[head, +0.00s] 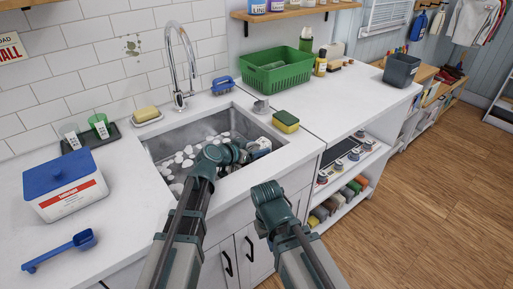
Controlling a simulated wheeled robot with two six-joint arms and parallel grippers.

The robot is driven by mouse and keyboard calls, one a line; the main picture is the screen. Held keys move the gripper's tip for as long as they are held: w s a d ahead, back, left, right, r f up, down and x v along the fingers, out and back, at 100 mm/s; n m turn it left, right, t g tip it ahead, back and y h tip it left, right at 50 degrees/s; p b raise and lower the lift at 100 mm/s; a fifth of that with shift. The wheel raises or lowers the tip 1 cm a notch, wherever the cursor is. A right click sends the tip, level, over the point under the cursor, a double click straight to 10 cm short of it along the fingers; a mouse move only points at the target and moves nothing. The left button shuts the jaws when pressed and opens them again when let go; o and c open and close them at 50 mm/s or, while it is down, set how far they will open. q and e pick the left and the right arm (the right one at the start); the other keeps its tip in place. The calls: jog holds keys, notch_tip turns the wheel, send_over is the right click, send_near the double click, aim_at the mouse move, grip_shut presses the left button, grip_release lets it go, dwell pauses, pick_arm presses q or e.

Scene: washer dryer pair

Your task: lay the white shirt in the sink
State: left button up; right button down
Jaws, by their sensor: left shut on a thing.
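The grey sink (163,146) is set in the white counter and has white patches like suds (188,152) across its floor. My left gripper (257,148) is over the right part of the sink, shut on a small pale bundle (264,143), which looks like the white shirt. Most of the bundle is hidden behind the gripper, and I cannot tell whether it touches the sink floor. My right gripper (268,193) is lower, in front of the counter's front edge and apart from the sink. Its fingers are not clear, and I see nothing held in it.
A yellow-green sponge (286,121) lies right of the sink and a blue brush (223,85) behind it. The faucet (178,60) rises at the back. A green basket (278,72), a blue-lidded tub (66,187) and a blue scoop (60,250) stand on the counter.

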pick_arm(q)
jog(key=o, duration=0.9)
jog(key=shift+o, duration=0.2)
jog(key=p+v, duration=0.5)
jog(key=v, duration=0.8)
jog(key=shift+s+a, duration=0.2)
jog(key=shift+s, duration=0.15)
jog(key=shift+r, duration=0.15)
